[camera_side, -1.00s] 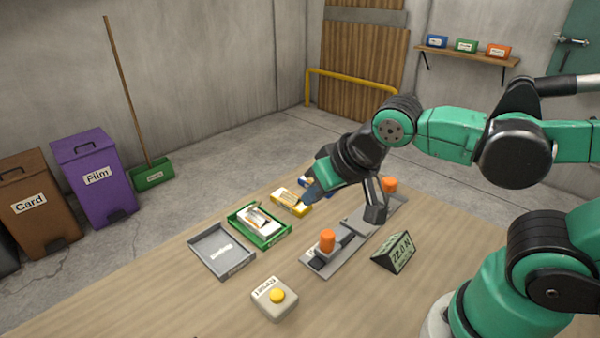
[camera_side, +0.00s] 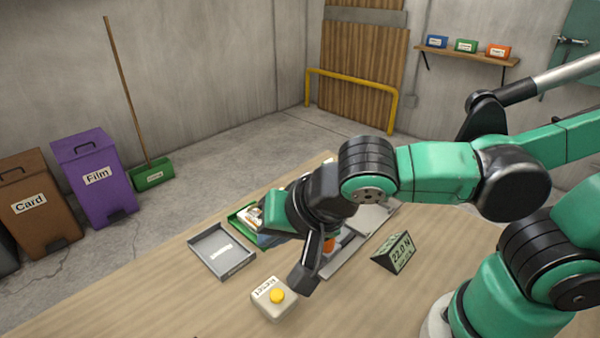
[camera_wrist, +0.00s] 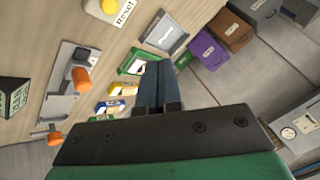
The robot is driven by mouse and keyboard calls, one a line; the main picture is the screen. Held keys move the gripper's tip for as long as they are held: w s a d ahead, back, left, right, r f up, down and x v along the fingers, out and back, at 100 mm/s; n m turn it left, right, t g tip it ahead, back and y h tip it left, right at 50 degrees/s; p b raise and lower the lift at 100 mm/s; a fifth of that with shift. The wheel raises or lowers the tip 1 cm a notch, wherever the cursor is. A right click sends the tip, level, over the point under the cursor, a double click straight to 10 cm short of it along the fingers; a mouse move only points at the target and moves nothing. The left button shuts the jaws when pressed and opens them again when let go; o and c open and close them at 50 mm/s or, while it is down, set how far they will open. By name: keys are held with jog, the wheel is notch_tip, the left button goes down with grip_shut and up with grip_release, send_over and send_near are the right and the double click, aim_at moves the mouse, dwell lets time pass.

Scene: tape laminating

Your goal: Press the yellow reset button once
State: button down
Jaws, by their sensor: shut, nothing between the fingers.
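The yellow reset button (camera_side: 277,296) sits on a pale box (camera_side: 268,308) with a label, near the table's front edge. It also shows at the top edge of the wrist view (camera_wrist: 109,6), beside a label reading Reset. My gripper (camera_side: 262,238) is shut and empty. Its dark fingers also show in the wrist view (camera_wrist: 156,85). In the side view it is above the table, behind the button and apart from it, near the green tray. My wrist hides part of the fingers there.
An empty grey tray (camera_side: 234,263) lies left of my gripper. A green tray (camera_side: 238,216) with a packet is partly hidden behind it. The grey device with orange knobs (camera_wrist: 82,80) and a 22.0 N display (camera_side: 398,251) stand to the right. Bare table surrounds the button box.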

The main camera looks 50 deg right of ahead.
aim_at(279, 296)
jog(key=shift+f, duration=4.3)
jog(key=shift+r, duration=2.5)
jog(key=shift+d, duration=0.1)
jog(key=d+r+n, duration=0.1)
jog(key=d+n, duration=0.1)
jog(key=d, duration=0.2)
jog(key=w+d+r+n, duration=0.1)
jog(key=d+n, duration=0.1)
jog(key=d, duration=0.2)
jog(key=d+r+n, duration=0.1)
jog(key=d+n, duration=0.2)
jog(key=shift+w+d+r+h, duration=0.15)
jog(key=shift+d+r+h, duration=0.25)
jog(key=shift+d+r+n, duration=0.15)
jog(key=shift+d+n, duration=0.15)
jog(key=shift+n, duration=0.1)
